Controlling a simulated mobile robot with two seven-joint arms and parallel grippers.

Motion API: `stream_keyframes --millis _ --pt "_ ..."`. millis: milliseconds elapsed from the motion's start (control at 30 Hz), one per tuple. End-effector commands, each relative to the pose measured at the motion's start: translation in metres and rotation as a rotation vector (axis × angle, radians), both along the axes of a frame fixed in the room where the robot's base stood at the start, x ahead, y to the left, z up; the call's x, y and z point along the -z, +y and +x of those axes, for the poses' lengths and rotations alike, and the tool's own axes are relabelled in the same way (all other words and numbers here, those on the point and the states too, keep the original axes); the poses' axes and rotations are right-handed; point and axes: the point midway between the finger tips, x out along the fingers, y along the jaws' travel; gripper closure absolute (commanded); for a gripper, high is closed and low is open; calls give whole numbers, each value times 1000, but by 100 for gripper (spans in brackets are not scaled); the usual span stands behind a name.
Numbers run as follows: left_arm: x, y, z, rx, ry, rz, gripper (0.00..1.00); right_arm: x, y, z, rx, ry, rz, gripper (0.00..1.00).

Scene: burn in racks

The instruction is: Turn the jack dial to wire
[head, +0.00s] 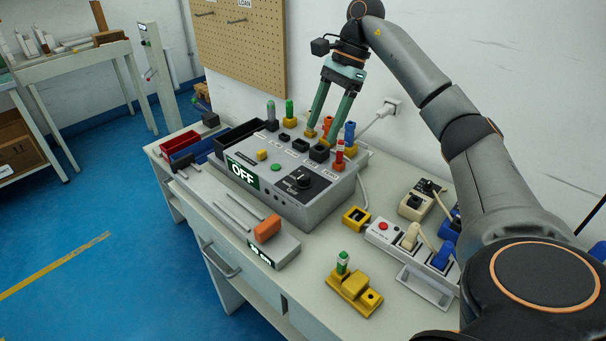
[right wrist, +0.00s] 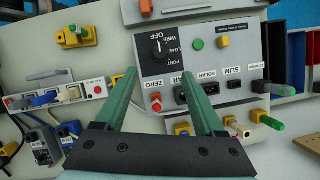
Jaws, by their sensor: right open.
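The jack dial (head: 303,180) is a black knob on the dark panel of the grey console (head: 328,196). The console's green display (head: 243,172) reads OFF. In the right wrist view the dial (right wrist: 159,47) shows beyond my fingertips, with OFF, WIRE, LOAD and PORT printed around it; I cannot clearly tell where its pointer stands. My right gripper (head: 321,134) is open and empty, fingers pointing down over the back part of the console, behind the dial and apart from it. It also shows in the right wrist view (right wrist: 159,73). My left gripper is not in view.
Colored plugs, including a red one (head: 339,156), stand along the console's back. A slide unit with an orange block (head: 267,229) lies in front. A yellow block with a green-topped plug (head: 354,289) and a power strip (head: 383,236) stand to the right. Red and blue bins lie left.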

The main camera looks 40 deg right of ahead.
Motion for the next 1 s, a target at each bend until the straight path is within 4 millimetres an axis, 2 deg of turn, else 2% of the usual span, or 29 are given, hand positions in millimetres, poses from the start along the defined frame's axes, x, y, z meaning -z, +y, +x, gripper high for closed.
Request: stream_keyframes --millis 33,200,500,700,1000 --pt "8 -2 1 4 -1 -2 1 13 4 0 -3 3 1 29" --pt "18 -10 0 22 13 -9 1 45 16 2 -2 5 0 29" --pt "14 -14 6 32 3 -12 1 91 36 6 0 2 0 29" --pt "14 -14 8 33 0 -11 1 104 42 7 2 1 0 29" --pt "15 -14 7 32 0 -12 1 106 43 8 2 0 0 29"
